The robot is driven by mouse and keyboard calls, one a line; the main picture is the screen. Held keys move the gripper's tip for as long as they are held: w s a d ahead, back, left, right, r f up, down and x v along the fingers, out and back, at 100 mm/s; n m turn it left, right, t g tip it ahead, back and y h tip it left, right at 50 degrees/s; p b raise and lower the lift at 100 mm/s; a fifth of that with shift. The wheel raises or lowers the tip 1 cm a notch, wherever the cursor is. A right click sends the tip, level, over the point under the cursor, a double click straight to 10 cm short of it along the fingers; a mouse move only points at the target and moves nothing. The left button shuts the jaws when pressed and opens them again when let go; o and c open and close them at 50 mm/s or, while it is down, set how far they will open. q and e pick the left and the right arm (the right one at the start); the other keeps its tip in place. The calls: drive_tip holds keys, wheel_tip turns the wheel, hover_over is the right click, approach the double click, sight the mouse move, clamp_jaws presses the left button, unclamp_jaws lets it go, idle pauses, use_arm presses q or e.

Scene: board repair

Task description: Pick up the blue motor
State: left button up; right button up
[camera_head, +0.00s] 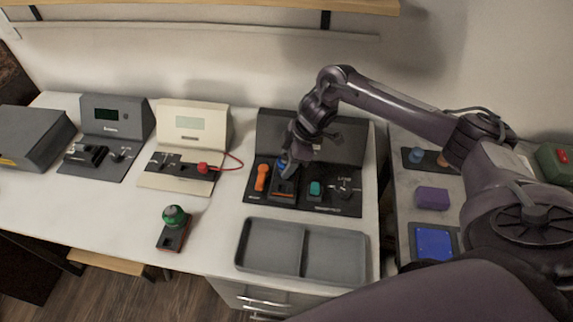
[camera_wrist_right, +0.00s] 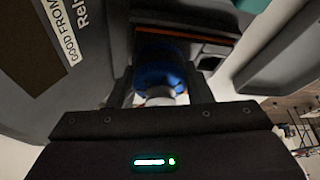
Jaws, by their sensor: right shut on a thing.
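The blue motor (camera_wrist_right: 160,72) shows in the right wrist view, between the fingers of my right gripper (camera_wrist_right: 155,95). In the head view the motor (camera_head: 283,163) is a small blue patch, mostly hidden by the gripper. My right gripper (camera_head: 290,160) is shut on it, over the black panel of the dark grey station at the right of the white table. The motor is at a dark slot with an orange-brown edge; I cannot tell whether it is lifted clear of it. My left gripper is not in view.
An orange cylinder (camera_head: 262,177) and a teal block (camera_head: 315,188) flank the gripper. A grey two-part tray (camera_head: 304,252) lies in front. A green motor on a small base (camera_head: 174,217) stands left. A side table holds a purple block (camera_head: 432,198) and a blue square (camera_head: 434,242).

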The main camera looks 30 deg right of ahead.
wheel_tip(320, 180, up, 7)
drive_tip(key=shift+w+r, duration=0.1)
wheel_tip(320, 180, up, 12)
drive_tip(key=p, duration=0.3)
drive_tip(key=shift+r, duration=0.1)
